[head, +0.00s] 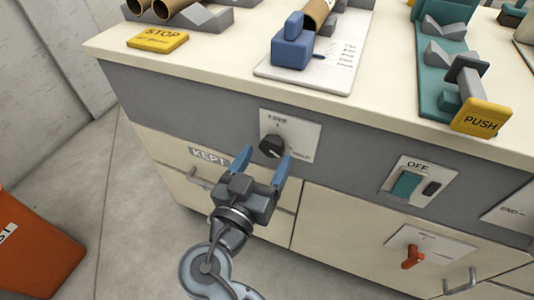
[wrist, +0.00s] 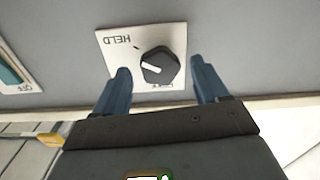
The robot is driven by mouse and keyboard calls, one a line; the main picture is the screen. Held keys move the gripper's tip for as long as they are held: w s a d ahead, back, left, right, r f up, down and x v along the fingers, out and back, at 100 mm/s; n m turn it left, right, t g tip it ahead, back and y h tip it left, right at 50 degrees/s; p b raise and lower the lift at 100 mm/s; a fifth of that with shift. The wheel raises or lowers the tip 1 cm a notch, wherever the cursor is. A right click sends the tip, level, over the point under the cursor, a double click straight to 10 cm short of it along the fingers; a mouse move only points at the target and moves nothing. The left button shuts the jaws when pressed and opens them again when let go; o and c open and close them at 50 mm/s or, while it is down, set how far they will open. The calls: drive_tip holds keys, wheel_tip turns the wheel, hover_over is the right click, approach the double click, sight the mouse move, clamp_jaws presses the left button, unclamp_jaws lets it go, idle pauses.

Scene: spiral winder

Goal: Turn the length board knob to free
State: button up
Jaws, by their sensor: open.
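The length board knob (head: 272,146) is a black dial on a white plate (head: 303,131) on the grey front panel. In the wrist view, which is upside down, the knob (wrist: 160,67) has a white mark pointing toward the word HELD. The label at the plate's top in the head view is too small to read surely. My gripper (head: 262,164) is open, its blue fingers pointing at the panel. In the wrist view the fingers appear on either side of the knob with gaps. I cannot tell whether the tips reach around it.
A KEPT drawer (head: 177,178) lies below left of the knob. An OFF switch (head: 406,184) and a red lever (head: 413,257) are to the right. The countertop edge overhangs above. An orange bin (head: 38,250) stands on the floor at left.

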drive_tip(key=shift+x, duration=1.15)
drive_tip(key=c, duration=1.1)
